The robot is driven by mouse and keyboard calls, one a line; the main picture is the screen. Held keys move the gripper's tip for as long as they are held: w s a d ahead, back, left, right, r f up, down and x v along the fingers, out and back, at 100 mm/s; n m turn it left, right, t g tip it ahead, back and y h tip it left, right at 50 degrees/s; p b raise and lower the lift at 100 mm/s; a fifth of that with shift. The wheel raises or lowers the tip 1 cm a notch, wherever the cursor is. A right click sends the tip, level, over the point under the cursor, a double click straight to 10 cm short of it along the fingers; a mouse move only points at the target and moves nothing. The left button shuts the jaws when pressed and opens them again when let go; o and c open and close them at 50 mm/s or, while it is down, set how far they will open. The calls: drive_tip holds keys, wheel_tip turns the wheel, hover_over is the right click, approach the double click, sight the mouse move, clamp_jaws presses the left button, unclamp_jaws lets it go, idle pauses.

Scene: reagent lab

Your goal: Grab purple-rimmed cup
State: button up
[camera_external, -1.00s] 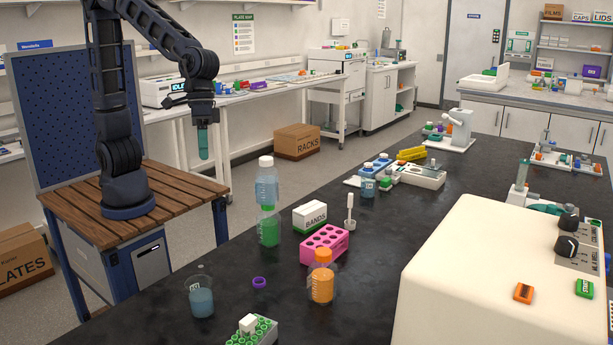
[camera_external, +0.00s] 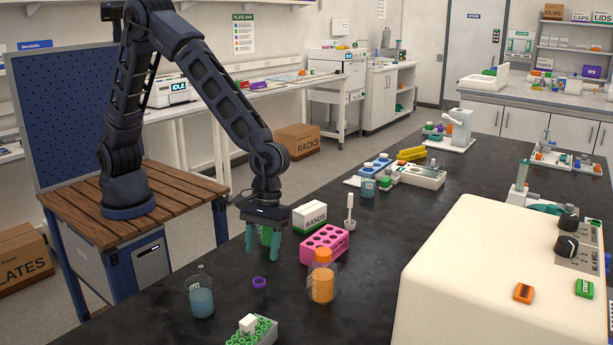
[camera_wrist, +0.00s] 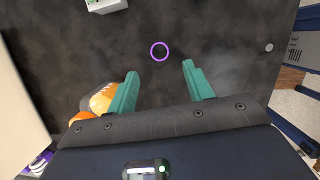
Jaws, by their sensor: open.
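The purple-rimmed cup shows as a small purple ring (camera_external: 259,282) on the black bench, and it looks short. In the wrist view the purple ring (camera_wrist: 159,51) lies just beyond the fingertips, centred between them. My gripper (camera_external: 262,256) points down above the bench, behind the ring in the external view. Its teal fingers (camera_wrist: 160,70) are spread apart with nothing between them.
An orange-liquid bottle (camera_external: 322,284) stands right of the ring, close to my left finger in the wrist view. A green rack (camera_external: 254,334) is in front.

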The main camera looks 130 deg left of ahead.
sight(258, 297)
drive_tip(key=shift+x, duration=5.7)
drive_tip(key=c, duration=1)
drive_tip(key=shift+c, duration=0.2)
drive_tip(key=shift+r, duration=0.1)
